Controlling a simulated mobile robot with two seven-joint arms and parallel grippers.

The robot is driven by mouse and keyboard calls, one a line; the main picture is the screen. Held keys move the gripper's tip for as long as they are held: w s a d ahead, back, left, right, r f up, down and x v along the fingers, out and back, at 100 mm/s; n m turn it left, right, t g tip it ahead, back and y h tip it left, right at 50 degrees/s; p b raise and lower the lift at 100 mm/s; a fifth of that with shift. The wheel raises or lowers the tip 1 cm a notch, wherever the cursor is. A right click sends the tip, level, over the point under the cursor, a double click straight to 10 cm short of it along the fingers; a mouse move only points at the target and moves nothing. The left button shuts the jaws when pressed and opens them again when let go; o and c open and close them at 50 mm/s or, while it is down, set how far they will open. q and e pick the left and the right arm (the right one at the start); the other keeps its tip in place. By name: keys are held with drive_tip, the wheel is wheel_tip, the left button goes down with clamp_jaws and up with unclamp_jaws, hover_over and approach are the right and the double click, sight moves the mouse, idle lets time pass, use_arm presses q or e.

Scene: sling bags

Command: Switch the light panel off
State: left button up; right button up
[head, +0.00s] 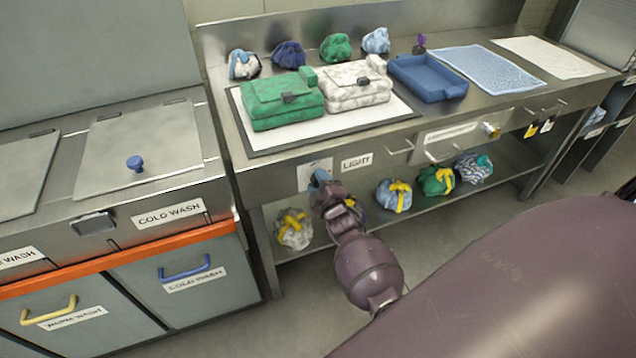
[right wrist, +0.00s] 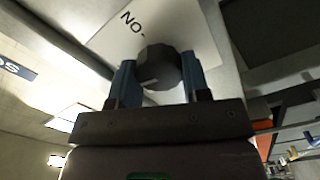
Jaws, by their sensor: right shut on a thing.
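The light panel (head: 245,137) is a white sheet in a dark frame on the steel counter, under two bags; I cannot tell surely whether it is lit. A white switch plate (head: 305,176) is on the counter's front, beside a "LIGHT" label (head: 357,161). In the right wrist view, a dark faceted knob (right wrist: 158,68) stands on the white plate (right wrist: 195,30), with printed letters above it. My right gripper (head: 318,178) is at the plate, its blue fingers (right wrist: 157,80) shut on the knob from both sides. The knob is hidden in the head view. My left gripper is out of view.
A green bag (head: 280,100) and a white patterned bag (head: 355,86) lie on the panel. A blue tray (head: 428,78) is to their right. Several bundles lie on the shelf below, including a green one (head: 436,181). Wash bins (head: 180,275) stand at left.

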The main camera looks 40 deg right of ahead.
drive_tip(key=shift+f+n, duration=0.15)
drive_tip(key=shift+n, duration=0.75)
drive_tip(key=o, duration=0.9)
drive_tip(key=shift+o, duration=0.2)
drive_tip(key=shift+s, duration=0.15)
